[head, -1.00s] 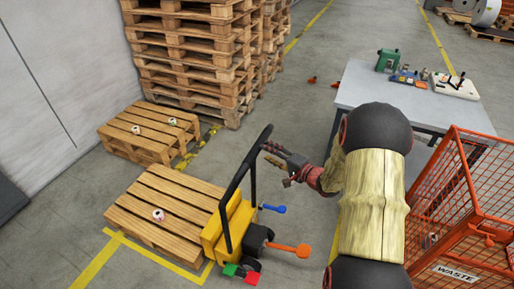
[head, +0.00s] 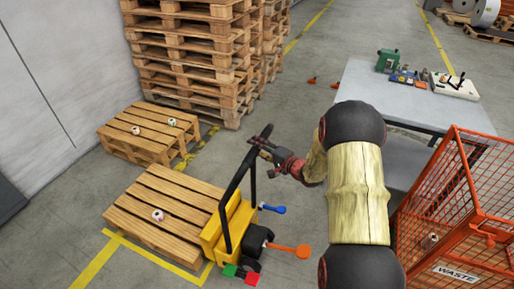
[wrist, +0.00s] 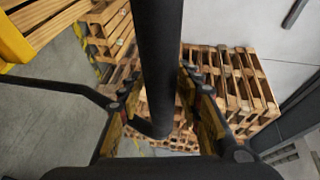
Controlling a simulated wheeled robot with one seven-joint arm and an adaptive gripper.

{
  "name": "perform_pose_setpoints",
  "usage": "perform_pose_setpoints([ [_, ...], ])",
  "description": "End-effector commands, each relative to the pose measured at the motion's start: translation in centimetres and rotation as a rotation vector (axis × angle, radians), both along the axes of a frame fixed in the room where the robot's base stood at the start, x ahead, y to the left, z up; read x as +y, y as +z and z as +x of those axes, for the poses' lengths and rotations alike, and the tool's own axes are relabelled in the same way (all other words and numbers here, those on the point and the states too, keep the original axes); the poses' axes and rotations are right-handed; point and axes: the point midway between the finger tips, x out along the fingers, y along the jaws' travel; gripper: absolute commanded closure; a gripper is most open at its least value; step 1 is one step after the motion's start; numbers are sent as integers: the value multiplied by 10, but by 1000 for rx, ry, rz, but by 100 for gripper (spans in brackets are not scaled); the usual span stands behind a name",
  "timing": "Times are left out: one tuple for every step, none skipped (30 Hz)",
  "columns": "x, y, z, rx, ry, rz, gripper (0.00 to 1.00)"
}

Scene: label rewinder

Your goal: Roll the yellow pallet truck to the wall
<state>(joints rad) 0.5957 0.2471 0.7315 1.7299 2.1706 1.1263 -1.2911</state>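The yellow pallet truck (head: 232,226) stands in the lower middle of the head view, with its black handle (head: 231,190) rising above it. A wooden pallet (head: 170,208) with a small roll (head: 157,215) on top lies directly to its left; the forks are hidden. My gripper (head: 262,148) is at the top of the handle. In the wrist view the black handle bar (wrist: 160,60) runs between the two fingers of my gripper (wrist: 160,88). The fingers look apart, with gaps beside the bar. The truck's yellow body (wrist: 12,42) shows at the upper left there.
The grey wall (head: 60,70) is at the left. A table (head: 360,90) and an orange waste cage (head: 470,190) are at the right. Floor between handle and table is clear.

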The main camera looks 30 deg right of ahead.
Motion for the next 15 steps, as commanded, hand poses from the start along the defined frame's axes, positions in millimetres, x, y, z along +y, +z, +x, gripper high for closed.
perform_pose_setpoints([
  [0,0,0,0,0,0,70],
  [0,0,0,0,0,0,72],
  [0,0,0,0,0,0,74],
  [0,0,0,0,0,0,76],
  [0,0,0,0,0,0,77],
  [0,0,0,0,0,0,80],
  [0,0,0,0,0,0,81],
  [0,0,0,0,0,0,83],
  [0,0,0,0,0,0,85],
  [0,0,0,0,0,0,87],
  [0,0,0,0,0,0,89],
  [0,0,0,0,0,0,91],
  [0,0,0,0,0,0,93],
  [0,0,0,0,0,0,94],
  [0,0,0,1,0,1,97],
])
